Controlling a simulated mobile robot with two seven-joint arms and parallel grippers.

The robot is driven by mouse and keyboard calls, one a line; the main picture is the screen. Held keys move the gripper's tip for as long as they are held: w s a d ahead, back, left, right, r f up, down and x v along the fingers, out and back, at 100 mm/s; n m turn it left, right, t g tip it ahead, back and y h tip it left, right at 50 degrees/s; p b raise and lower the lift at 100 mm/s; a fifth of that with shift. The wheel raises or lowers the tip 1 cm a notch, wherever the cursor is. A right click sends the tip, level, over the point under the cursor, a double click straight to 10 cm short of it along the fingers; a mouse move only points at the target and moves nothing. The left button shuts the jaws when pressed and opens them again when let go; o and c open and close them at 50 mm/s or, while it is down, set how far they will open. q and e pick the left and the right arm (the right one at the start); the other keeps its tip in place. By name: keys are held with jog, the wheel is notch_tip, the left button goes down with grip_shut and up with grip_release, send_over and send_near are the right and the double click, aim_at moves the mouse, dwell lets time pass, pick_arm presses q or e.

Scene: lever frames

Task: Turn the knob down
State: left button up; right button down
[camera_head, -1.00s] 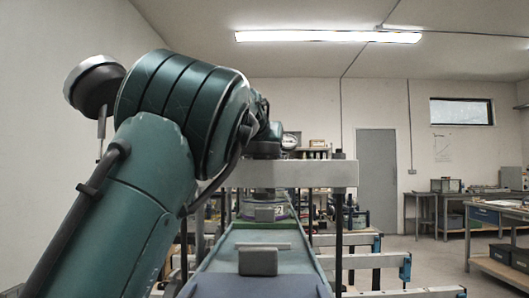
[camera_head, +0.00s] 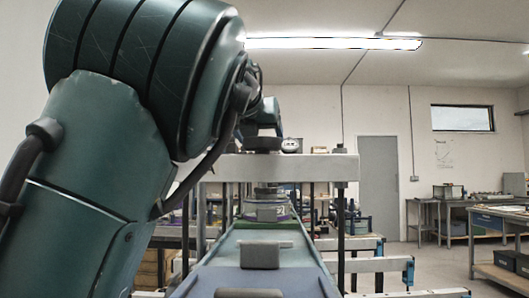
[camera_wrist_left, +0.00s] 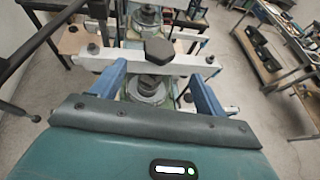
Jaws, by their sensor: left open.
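A dark, faceted knob (camera_wrist_left: 159,50) sits on a pale crossbar (camera_wrist_left: 110,55) in the left wrist view. In the head view, a dark knob (camera_head: 263,144) stands on top of the pale crossbar (camera_head: 325,170), near its middle. My left gripper (camera_wrist_left: 157,70) is open, its two blue fingers pointing toward the crossbar on either side of the knob. The knob lies between and beyond the fingertips; I see no contact. In the head view, my left arm reaches in from the left and ends above the knob; its fingers are too small to make out. My right gripper is not in view.
More pale bars (camera_head: 375,265) with blue end pieces lie low at the right. Dark posts (camera_head: 341,220) stand under the crossbar. Workbenches (camera_head: 490,220) stand at the far right, with open floor before them. A grey door (camera_head: 377,185) is in the back wall.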

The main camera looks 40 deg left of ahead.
pick_arm(q)
jog(key=shift+v, duration=2.3)
